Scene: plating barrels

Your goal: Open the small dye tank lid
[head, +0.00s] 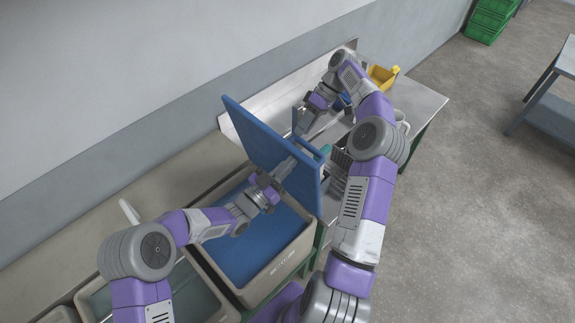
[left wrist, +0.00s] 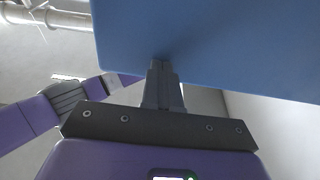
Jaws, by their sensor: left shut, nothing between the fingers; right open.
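The blue lid (head: 270,150) stands raised and tilted at the far right side of the dye tank (head: 283,265), whose inside shows blue. My left gripper (head: 290,165) reaches over the tank with its fingers shut and empty against or very near the lid's underside; I cannot tell if they touch. In the left wrist view the shut fingers (left wrist: 163,72) point at the broad blue lid (left wrist: 220,45). My right gripper (head: 300,122) is beyond the lid, over the metal bench, open, partly hidden by the lid and its own arm.
A metal bench (head: 425,103) stands behind the lid, with a yellow bin (head: 382,77) on it. Another tank (head: 205,300) with greyish-green contents sits at the left. The wall runs along the back. Green crates (head: 490,20) and a grey table (head: 545,115) stand at the right, with clear floor between.

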